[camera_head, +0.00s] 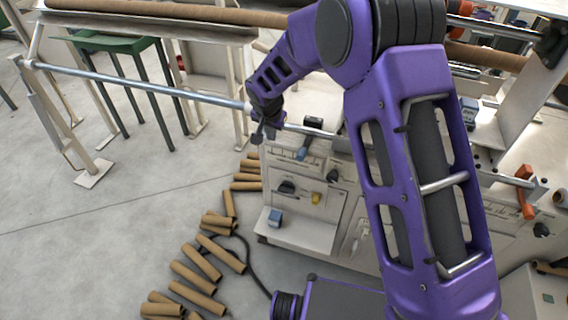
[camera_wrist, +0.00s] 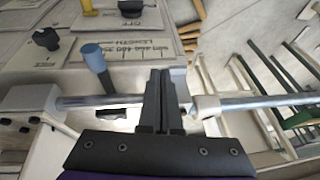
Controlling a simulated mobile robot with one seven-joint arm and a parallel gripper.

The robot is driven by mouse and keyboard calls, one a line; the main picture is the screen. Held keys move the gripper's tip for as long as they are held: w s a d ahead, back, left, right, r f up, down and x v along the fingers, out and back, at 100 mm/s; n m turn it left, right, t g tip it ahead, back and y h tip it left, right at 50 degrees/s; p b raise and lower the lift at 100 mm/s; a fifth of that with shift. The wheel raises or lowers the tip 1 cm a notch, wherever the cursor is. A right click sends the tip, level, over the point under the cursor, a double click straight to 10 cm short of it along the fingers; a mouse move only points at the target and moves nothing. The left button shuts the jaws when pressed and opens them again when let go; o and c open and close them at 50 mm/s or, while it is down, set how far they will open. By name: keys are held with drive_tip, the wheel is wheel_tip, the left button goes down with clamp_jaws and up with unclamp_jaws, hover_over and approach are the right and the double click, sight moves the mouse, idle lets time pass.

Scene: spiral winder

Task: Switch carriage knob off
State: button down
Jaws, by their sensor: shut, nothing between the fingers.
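The machine's front panel (camera_head: 325,218) carries a black knob (camera_head: 287,187), a yellow knob (camera_head: 316,198) and another black knob (camera_head: 333,176). I cannot tell which is the carriage knob. In the wrist view a black knob (camera_wrist: 45,38) shows at upper left, and the yellow knob (camera_wrist: 88,5) is cut by the top edge. An "OFF" label (camera_wrist: 130,24) and a "LENGTH" scale are beside them. My gripper (camera_head: 258,135) is by the long metal rod, left of the panel and apart from the knobs. In the wrist view its fingers (camera_wrist: 164,75) are together and empty.
A blue-ended lever (camera_head: 303,152), also in the wrist view (camera_wrist: 93,58), stands between gripper and knobs. The metal rod (camera_head: 140,84) runs past my gripper. Cardboard tubes (camera_head: 195,258) lie on the floor. An orange handle (camera_head: 525,192) is at right.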

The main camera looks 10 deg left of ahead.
drive_tip(key=g+h, duration=0.1)
hover_over(282, 187)
drive_tip(key=s, duration=0.4)
wheel_tip(282, 187, down, 8)
drive_tip(key=shift+a+n, duration=0.2)
drive_tip(key=shift+n, duration=0.1)
drive_tip(key=shift+f, duration=0.1)
drive_tip(key=x, duration=0.8)
drive_tip(key=b+x, duration=0.1)
drive_tip(key=x, duration=0.3)
drive_tip(key=shift+s+d+f, duration=0.1)
drive_tip(key=shift+s+f, duration=0.15)
drive_tip(key=shift+f, duration=0.7)
